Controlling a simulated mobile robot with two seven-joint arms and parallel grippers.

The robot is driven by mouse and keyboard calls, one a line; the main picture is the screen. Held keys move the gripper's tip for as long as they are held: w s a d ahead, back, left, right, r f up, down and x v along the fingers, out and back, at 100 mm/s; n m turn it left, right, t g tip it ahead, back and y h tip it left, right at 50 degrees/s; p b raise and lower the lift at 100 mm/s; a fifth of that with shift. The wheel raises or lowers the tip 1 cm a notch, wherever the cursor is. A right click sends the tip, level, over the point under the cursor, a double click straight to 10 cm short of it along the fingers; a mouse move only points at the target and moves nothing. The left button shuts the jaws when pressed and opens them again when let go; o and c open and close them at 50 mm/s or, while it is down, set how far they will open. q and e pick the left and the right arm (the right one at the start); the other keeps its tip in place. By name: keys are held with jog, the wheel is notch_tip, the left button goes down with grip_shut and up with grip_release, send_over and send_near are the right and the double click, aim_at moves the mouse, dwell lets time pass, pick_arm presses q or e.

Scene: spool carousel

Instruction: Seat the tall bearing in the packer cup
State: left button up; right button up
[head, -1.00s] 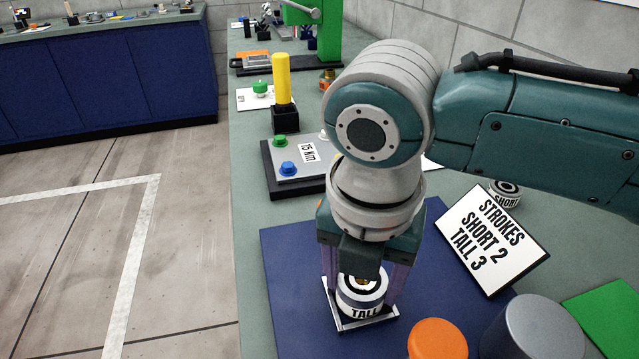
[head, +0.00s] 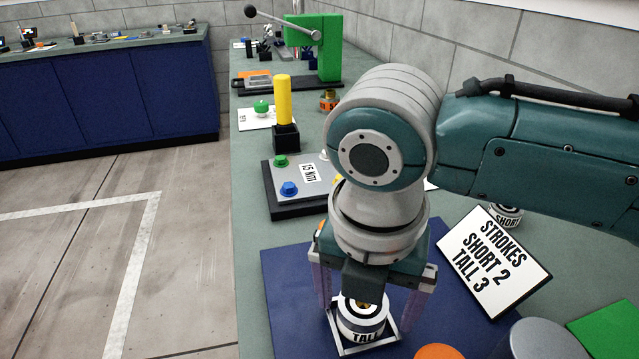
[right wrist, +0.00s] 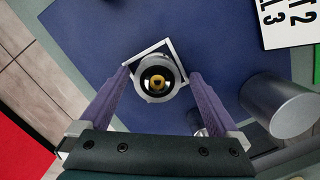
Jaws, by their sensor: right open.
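The tall bearing (head: 361,322), a white and black cylinder marked TALL, stands upright within a square metal frame (head: 372,350) on the blue mat. In the right wrist view the bearing (right wrist: 158,82) shows from above with a brass-coloured centre. My right gripper (head: 372,305) is open. Its purple fingers, also in the right wrist view (right wrist: 155,98), straddle the bearing with a gap on each side. A green lever press (head: 328,50) stands at the back of the bench; I cannot tell which thing is the packer cup. My left gripper is not in view.
A sign reading STROKES SHORT 2 TALL 3 (head: 494,262) stands right of the gripper, with a bearing marked SHORT (head: 506,218) behind it. A grey cylinder (head: 545,342) and an orange round thing (head: 440,352) are in front. A button panel (head: 300,180) is behind left.

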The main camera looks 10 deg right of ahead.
aim_at(360, 316)
notch_tip(360, 316, up, 12)
jog(key=s+a+p, duration=0.1)
jog(key=shift+p, duration=0.35)
jog(key=shift+f, duration=0.1)
